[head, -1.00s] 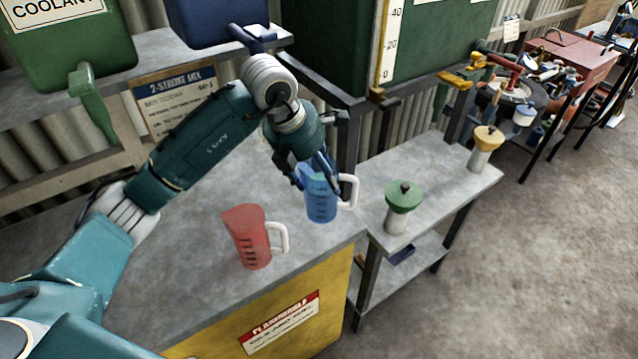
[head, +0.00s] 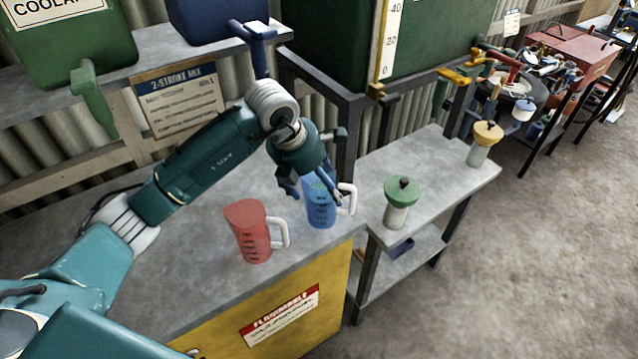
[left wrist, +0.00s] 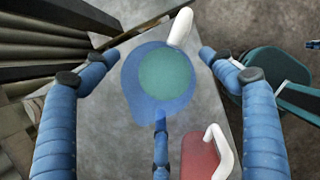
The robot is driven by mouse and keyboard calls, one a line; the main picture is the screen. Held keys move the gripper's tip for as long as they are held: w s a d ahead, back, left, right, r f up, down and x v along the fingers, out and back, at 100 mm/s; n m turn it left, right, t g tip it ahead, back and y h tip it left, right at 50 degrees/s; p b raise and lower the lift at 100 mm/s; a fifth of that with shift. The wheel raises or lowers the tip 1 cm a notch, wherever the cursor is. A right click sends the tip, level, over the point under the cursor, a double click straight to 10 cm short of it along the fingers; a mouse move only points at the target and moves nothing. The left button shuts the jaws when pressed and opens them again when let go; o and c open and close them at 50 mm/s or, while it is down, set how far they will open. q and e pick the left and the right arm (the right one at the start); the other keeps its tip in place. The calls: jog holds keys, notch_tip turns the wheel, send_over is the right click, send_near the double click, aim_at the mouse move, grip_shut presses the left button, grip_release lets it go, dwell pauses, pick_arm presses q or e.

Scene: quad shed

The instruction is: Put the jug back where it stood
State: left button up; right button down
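The blue jug (head: 320,212) stands upright on the grey top of the yellow cabinet (head: 190,255), near its right edge. Its white handle (head: 348,198) points right. In the left wrist view the jug (left wrist: 130,78) is seen from above, with a green round area inside its rim. My left gripper (head: 314,192) is over the jug, pointing down. Its blue fingers (left wrist: 158,57) are spread around the jug, with gaps at both sides, so it is open. The third finger overlaps the jug's near rim; contact there is unclear.
A red jug (head: 250,238) stands just left of the blue one; it also shows in the left wrist view (left wrist: 198,155). A lower bench (head: 435,185) at the right holds a green-topped container (head: 400,208) and a yellow-topped one (head: 484,148). A shelf with canisters overhangs behind.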

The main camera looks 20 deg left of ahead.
pick_arm(q)
jog(key=shift+r, duration=0.2)
jog(key=b+v, duration=0.3)
jog(key=v, duration=0.8)
jog(key=shift+s+a+r, duration=0.15)
jog(key=shift+r, duration=0.15)
